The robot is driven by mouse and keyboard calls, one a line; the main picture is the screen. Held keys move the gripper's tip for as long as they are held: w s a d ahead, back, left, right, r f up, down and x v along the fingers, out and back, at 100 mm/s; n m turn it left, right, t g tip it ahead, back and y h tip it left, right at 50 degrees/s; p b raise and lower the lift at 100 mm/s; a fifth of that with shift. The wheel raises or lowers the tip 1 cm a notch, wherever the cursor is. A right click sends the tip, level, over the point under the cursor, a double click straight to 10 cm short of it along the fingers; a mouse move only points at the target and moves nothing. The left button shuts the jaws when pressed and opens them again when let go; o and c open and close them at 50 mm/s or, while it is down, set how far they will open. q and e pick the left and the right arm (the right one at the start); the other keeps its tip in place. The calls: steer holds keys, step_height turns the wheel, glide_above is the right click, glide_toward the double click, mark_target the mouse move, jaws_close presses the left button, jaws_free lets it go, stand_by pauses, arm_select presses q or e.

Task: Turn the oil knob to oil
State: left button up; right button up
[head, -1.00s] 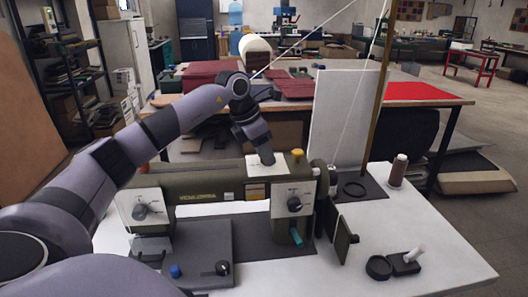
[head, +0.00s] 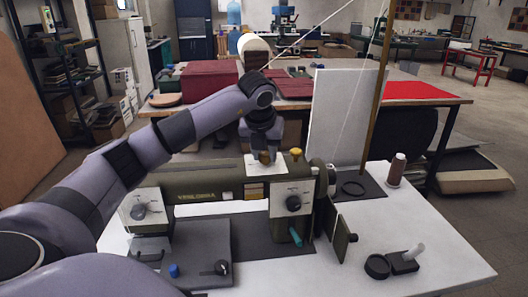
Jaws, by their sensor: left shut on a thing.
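The olive-green sewing machine (head: 215,184) stands on a white table. My left gripper (head: 265,158) points down onto a white plate (head: 281,170) on top of the machine, near its right end. It is shut on a small knob there, taken to be the oil knob, which the fingers mostly hide; its pointer and any markings cannot be read. Two other dark knobs show on the machine's front: one on the white dial plate at left (head: 139,211) and one on the white plate at right (head: 294,203). My right gripper is not in view.
A yellow cap (head: 296,153) stands just right of the gripper. A thread spool (head: 397,170), a white upright panel (head: 346,115) and a wooden post (head: 377,100) stand to the right.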

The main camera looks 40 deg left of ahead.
arm_select(q)
steer(key=n, duration=0.2)
steer(key=n+g+y, duration=0.1)
steer(key=n, duration=0.2)
steer(key=shift+w+d+r, duration=0.1)
steer(key=shift+w, duration=0.05)
steer(key=shift+n+g+y, duration=0.3)
stand_by(0.3)
steer(key=o, duration=1)
steer(key=shift+o, duration=0.2)
steer(key=v, duration=0.7)
steer(key=shift+b, duration=0.3)
